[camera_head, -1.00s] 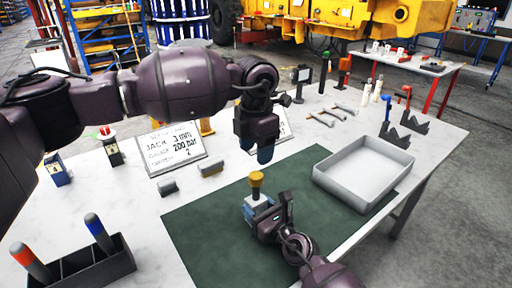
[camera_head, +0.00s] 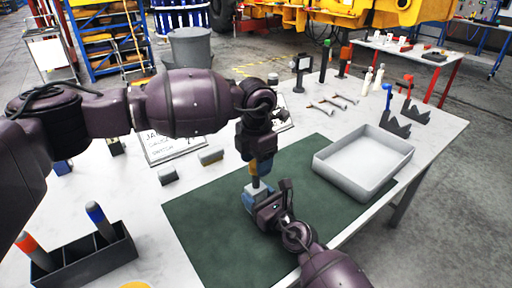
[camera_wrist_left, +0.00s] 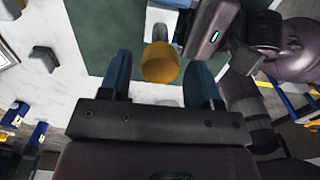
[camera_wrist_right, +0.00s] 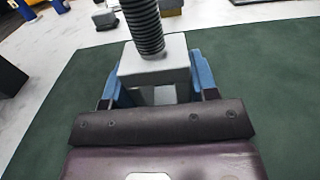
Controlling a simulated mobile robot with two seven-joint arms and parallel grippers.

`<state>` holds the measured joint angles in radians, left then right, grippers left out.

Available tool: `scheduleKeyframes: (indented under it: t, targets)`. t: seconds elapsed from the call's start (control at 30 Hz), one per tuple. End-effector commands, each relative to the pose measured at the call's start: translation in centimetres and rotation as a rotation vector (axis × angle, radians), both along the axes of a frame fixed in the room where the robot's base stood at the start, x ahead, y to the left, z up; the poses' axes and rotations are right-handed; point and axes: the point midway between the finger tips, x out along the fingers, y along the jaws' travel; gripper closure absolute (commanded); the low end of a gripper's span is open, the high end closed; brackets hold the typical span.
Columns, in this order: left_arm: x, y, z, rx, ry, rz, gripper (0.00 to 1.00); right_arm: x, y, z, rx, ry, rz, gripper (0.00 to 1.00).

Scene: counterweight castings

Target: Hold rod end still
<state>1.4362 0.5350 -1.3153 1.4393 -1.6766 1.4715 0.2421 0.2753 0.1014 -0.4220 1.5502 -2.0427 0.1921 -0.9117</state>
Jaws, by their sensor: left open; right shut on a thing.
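A pale grey block (camera_head: 254,196) stands on the green mat (camera_head: 200,220). A dark ribbed rod (camera_wrist_right: 143,25) rises from its top in the right wrist view. A yellow cap (camera_wrist_left: 160,62) tops the rod, seen from above in the left wrist view. My left gripper (camera_wrist_left: 160,85) is open, with one blue finger on each side of the cap and visible gaps between. In the head view my left gripper (camera_head: 258,168) partly hides the cap. My right gripper (camera_wrist_right: 155,88) is shut on the block, low down; it also shows in the head view (camera_head: 258,206).
An empty grey tray (camera_head: 340,185) is on the right of the mat. A dark holder (camera_head: 85,262) with red and blue-topped handles is front left. Small grey blocks (camera_head: 168,176) and a sign (camera_head: 172,150) are behind the mat. Wrenches (camera_head: 325,106) lie farther back.

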Motion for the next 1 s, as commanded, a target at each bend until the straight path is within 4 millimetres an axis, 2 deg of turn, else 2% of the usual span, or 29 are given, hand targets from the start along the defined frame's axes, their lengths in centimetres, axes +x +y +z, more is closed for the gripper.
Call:
scheduleKeyframes:
  t: [0.13, 0.4, 0.7, 0.73, 0.93, 0.97, 1.0]
  targets:
    - [0.00, -0.02, -0.92, 0.001, -0.001, 0.000, 0.43, 0.00, 0.00, 0.01, 0.000, 0.000, 0.000, 1.00]
    - [0.00, -0.01, -1.02, 0.001, -0.001, 0.000, 0.43, 0.00, 0.00, 0.01, 0.000, 0.000, 0.000, 1.00]
    - [0.01, 0.00, -1.00, 0.001, -0.001, 0.000, 0.89, 0.00, 0.00, 0.01, 0.000, 0.000, 0.000, 1.00]
    - [0.01, 0.00, -1.00, 0.001, -0.001, 0.000, 0.91, 0.00, 0.00, 0.01, 0.000, 0.000, 0.000, 1.00]
    - [0.02, 0.01, -1.00, 0.001, -0.001, -0.006, 0.92, 0.00, 0.00, 0.01, 0.000, 0.000, 0.000, 1.00]
    - [0.02, 0.01, -1.00, 0.001, -0.001, -0.006, 0.60, 0.00, 0.00, 0.01, 0.000, 0.000, 0.000, 1.00]
    - [0.02, 0.01, -1.00, 0.001, -0.001, -0.006, 0.54, 0.00, 0.00, 0.01, 0.000, 0.000, 0.000, 1.00]
